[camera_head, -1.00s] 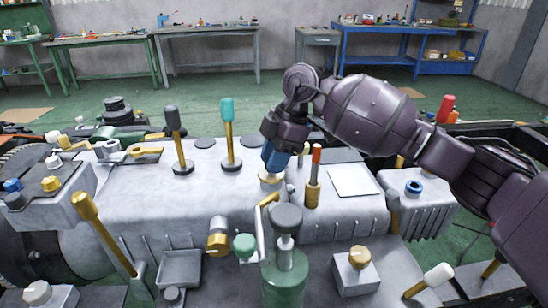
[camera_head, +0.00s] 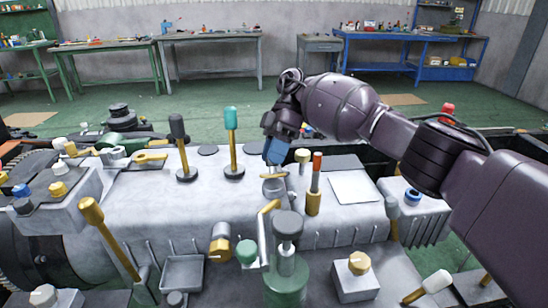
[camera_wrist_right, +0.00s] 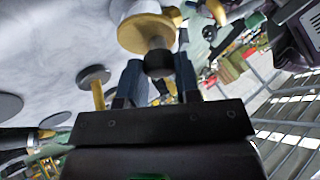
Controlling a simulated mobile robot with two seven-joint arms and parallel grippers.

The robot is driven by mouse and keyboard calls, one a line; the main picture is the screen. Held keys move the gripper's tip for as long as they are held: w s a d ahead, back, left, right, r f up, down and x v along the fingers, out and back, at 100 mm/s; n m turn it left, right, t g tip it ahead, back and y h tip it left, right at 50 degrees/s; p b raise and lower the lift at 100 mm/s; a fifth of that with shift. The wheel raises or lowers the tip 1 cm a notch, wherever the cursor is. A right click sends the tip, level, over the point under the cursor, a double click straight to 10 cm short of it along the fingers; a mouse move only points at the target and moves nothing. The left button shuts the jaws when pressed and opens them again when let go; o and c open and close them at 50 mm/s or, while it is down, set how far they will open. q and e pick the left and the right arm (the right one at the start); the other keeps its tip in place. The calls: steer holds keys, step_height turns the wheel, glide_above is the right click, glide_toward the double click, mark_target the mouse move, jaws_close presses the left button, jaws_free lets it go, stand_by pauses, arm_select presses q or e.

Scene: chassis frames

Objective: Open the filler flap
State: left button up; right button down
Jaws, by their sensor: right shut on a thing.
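The filler flap (camera_head: 272,176) is a small brass disc above a short grey filler neck (camera_head: 275,190) on top of the pale housing. In the head view it shows nearly edge-on, and its exact tilt is hard to tell. My right gripper (camera_head: 275,155) reaches down to it from above with its blue fingers. In the right wrist view the brass flap (camera_wrist_right: 146,34) carries a dark knob (camera_wrist_right: 158,64), which sits between the two blue fingers of my right gripper (camera_wrist_right: 158,72). The gripper is shut on this knob. My left gripper is not in view.
An orange-tipped brass lever (camera_head: 314,185) stands close to the right of the neck. A teal-topped lever (camera_head: 232,140) and a black-topped lever (camera_head: 180,145) stand to the left. A green cylinder with a grey cap (camera_head: 287,275) is in front. A white plate (camera_head: 355,189) lies at right.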

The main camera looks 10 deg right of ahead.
steer(key=shift+w+f+g, duration=0.2)
steer(key=shift+g, duration=0.1)
steer(key=shift+r, duration=0.15)
steer(key=c, duration=1.1)
jaws_free()
steer(key=shift+o, duration=1.4)
steer(key=shift+w, duration=0.1)
